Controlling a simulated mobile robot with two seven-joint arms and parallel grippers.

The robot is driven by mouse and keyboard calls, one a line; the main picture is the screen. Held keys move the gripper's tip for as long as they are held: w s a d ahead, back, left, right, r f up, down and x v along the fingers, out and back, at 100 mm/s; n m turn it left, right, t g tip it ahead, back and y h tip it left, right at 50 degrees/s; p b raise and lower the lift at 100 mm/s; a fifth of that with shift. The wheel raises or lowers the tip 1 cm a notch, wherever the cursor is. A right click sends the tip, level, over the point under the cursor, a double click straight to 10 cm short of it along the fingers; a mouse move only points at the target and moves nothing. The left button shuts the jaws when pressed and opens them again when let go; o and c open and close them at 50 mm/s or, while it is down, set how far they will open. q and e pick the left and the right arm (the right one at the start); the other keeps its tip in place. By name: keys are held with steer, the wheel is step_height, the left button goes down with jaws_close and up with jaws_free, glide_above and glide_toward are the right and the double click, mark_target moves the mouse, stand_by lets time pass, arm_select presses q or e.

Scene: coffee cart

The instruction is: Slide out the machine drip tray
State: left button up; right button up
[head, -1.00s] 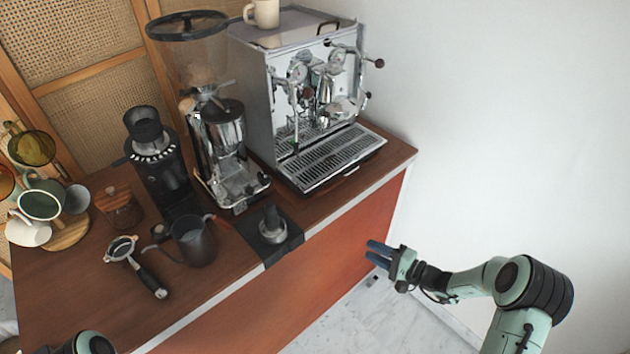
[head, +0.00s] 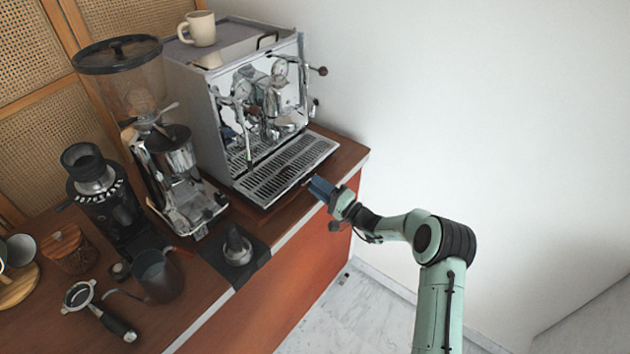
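The silver espresso machine (head: 200,120) stands at the back right of the wooden counter. Its slatted metal drip tray (head: 288,170) sits in place at the machine's base, level and facing the counter's front edge. My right gripper (head: 320,188) is at the front right of the tray, its blue fingertips close to the tray's front edge where a handle showed earlier. The fingers overlap that edge in the picture, and I cannot tell whether they touch it or how far apart they are. My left gripper is not in view.
A tamper on a black mat (head: 238,252) lies left of the tray, near the counter's front edge. Two grinders (head: 180,175) stand left of the machine. A dark pitcher (head: 157,277) and a portafilter (head: 98,310) lie further left. A mug (head: 202,28) stands on top of the machine.

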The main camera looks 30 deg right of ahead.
steer(key=shift+x, duration=0.75)
jaws_close()
stand_by(0.9)
